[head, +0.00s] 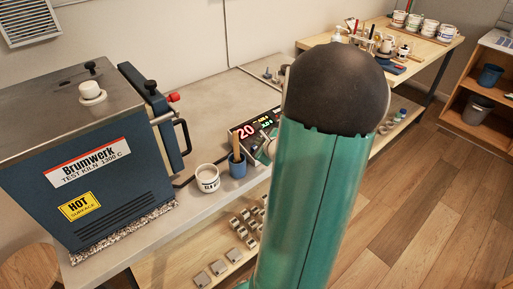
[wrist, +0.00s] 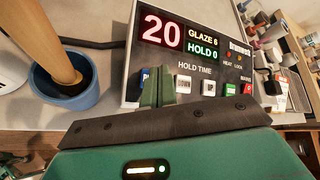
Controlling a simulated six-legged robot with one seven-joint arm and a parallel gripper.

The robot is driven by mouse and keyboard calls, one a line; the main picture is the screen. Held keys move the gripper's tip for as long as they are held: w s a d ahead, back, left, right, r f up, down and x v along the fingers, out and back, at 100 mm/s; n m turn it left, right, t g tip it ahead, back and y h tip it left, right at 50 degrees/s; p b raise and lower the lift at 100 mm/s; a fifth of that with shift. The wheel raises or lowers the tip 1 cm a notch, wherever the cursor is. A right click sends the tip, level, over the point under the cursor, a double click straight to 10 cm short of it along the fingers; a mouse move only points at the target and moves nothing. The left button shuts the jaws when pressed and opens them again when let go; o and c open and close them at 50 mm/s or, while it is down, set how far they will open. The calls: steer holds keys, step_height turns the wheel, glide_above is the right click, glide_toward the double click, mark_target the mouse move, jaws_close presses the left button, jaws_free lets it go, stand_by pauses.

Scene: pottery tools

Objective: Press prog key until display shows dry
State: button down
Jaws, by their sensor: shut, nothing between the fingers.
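The controller (head: 243,142) sits on the grey bench to the right of the kiln. In the wrist view its display (wrist: 180,36) reads a red 20, with GLAZE 6 and HOLD 0 beside it. Below is a row of keys: a blue key (wrist: 146,76) partly covered, white keys (wrist: 183,86), a green key (wrist: 231,88) and a red key. I cannot read which key is prog. My gripper (wrist: 158,88) is shut and empty, its green fingers in front of the key row between the blue key and a white one. Whether it touches a key cannot be told.
The blue kiln (head: 95,150) with a hot-surface label stands at the left. A white mug (head: 208,178) and a blue cup (head: 238,167) with a wooden tool stand close by the controller's left. In the head view my arm hides the controller's right side.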

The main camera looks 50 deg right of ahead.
steer(key=shift+f, duration=0.1)
steer(key=shift+w+f, duration=0.1)
steer(key=shift+f, duration=0.2)
steer(key=shift+w+f, duration=0.1)
steer(key=shift+f, duration=0.3)
stand_by(0.7)
steer(key=shift+r, duration=0.1)
steer(key=shift+s+r, duration=0.2)
steer(key=shift+r, duration=0.5)
steer(key=shift+r, duration=0.1)
steer(key=r, duration=0.2)
steer(key=s+r, duration=0.1)
steer(key=r, duration=0.1)
steer(key=shift+s+a+r, duration=0.1)
steer(key=shift+r, duration=0.25)
stand_by(0.7)
